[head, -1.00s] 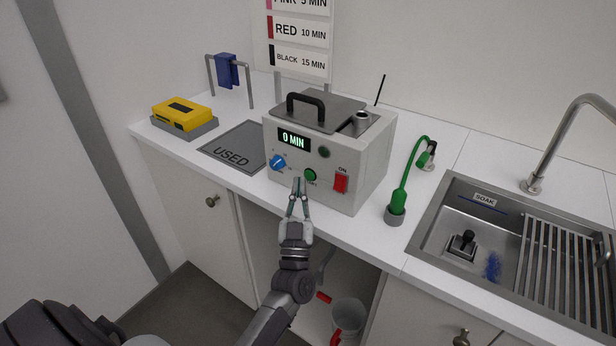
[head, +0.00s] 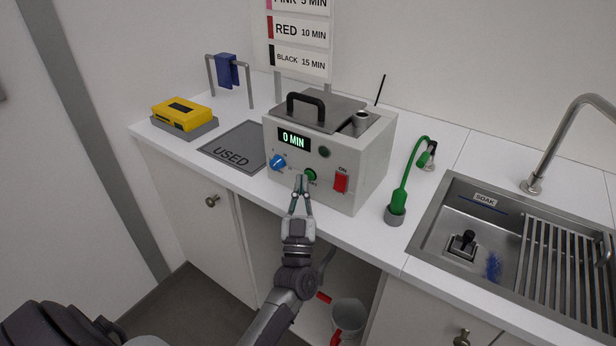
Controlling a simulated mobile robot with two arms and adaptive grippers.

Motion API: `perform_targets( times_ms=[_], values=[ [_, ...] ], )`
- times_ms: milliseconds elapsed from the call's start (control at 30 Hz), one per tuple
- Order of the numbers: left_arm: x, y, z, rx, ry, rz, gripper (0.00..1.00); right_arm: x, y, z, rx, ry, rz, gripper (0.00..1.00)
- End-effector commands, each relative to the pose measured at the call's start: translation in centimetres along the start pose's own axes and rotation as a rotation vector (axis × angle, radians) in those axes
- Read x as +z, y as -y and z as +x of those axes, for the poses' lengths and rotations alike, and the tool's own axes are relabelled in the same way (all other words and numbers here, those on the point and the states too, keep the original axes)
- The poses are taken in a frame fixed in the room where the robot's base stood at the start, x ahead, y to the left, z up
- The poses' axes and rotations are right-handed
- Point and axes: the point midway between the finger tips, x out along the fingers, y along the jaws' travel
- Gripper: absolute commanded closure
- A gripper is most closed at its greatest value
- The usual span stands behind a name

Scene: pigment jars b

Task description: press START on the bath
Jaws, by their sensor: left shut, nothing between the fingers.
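The bath (head: 327,190) is a light grey box with a dark lid and black handle, standing on the white counter. Its display (head: 294,139) reads "0 MIN". On its front are a blue knob (head: 278,162), the round green START button (head: 310,174), whose label is partly covered, and a red ON switch (head: 341,182). My left gripper (head: 301,178) is shut and empty, its fingertips just left of the green button and close to the front panel. I cannot tell whether they touch it. My right gripper is not in view.
A dark USED mat (head: 245,141) lies left of the bath, with a yellow box (head: 181,113) on a grey tray beyond. Below, the cabinet is open with a bucket (head: 348,314) inside.

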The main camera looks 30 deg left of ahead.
Motion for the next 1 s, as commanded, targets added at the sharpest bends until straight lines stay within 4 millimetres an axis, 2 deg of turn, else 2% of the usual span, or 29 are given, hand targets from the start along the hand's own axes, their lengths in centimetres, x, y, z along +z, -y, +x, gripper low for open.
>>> perform_targets(
  times_ms=[1000],
  values=[
    [0.70, -0.65, 0.81, 0.001, 0.003, 0.000, 1.00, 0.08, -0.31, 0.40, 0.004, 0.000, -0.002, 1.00]
  ],
)
